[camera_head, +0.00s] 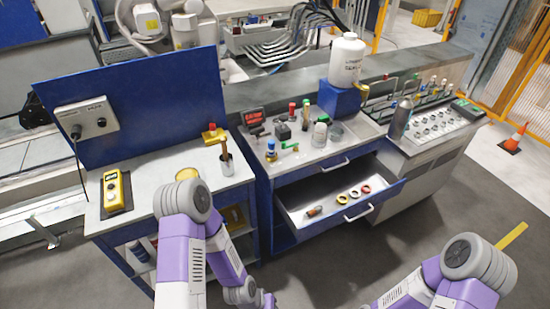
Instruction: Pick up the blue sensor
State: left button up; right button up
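A small blue-topped piece (271,150), which looks like the blue sensor, stands upright on the grey worktop near its front left edge. Its lower part is pale and its details are too small to read. The end of my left arm, with what may be my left gripper (267,300), is at the bottom edge, well below and apart from the worktop; its fingers cannot be made out. My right arm is at the bottom right, and its gripper is out of the picture.
A drawer (290,214) with coloured rings (342,198) stands open below the worktop. Beside the blue piece are a green-topped piece (289,145), a clear jar (320,134) and several small parts. A white bottle (346,60) stands on a blue block (338,97) behind.

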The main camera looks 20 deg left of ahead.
aim_at(270, 143)
jog(key=z, duration=1.15)
jog(key=i, duration=1)
jog(key=u, duration=2)
